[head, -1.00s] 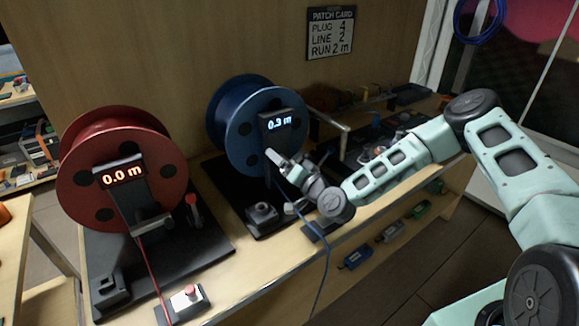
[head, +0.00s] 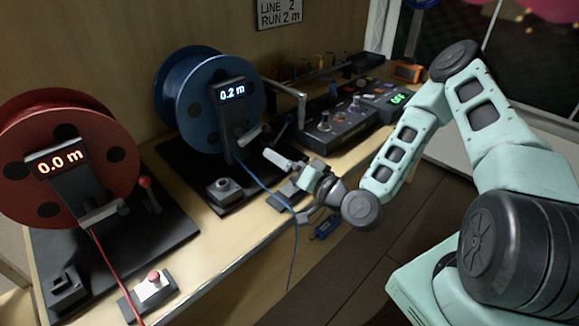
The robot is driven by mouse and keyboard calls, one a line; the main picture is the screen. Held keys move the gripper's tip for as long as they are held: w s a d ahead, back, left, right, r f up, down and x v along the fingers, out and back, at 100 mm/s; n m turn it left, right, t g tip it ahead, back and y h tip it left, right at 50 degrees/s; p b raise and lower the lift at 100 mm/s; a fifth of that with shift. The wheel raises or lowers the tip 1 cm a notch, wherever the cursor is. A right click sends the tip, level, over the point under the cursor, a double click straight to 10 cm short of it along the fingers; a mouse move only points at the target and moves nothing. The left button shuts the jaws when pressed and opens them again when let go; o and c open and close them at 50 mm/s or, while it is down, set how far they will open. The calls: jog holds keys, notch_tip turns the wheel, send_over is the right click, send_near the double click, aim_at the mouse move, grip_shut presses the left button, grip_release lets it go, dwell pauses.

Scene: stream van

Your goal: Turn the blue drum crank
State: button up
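The blue drum (head: 192,104) stands upright on a black base at the back of the bench. Its display (head: 232,92) reads 0.2 m. A blue line runs from under its guide (head: 250,134) over the bench's front edge. I cannot clearly make out its crank; a dark part (head: 283,124) shows at the drum's right side. My gripper (head: 279,159) is in front and to the right of the drum, above the bench's front edge. It points left and appears apart from the drum. I see nothing held, but its fingers are too small to judge the opening.
A red drum (head: 68,118), reading 0.0 m, stands left with its red-knobbed crank (head: 148,190). A silver bent bar (head: 288,90) and a control panel (head: 345,118) are right of the blue drum.

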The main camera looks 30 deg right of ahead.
aim_at(254, 136)
jog(key=shift+s, duration=0.2)
jog(key=w+a+m, duration=0.1)
jog(key=w+m, duration=0.4)
jog(key=m, duration=0.3)
jog(key=w+a+m, duration=0.1)
jog(key=w+m, duration=0.5)
jog(key=m, duration=0.2)
jog(key=w+a+f+m, duration=0.1)
jog(key=w+m, duration=0.5)
jog(key=m, duration=0.2)
jog(key=shift+w, duration=0.15)
jog(key=shift+c, duration=0.3)
jog(key=c, duration=0.8)
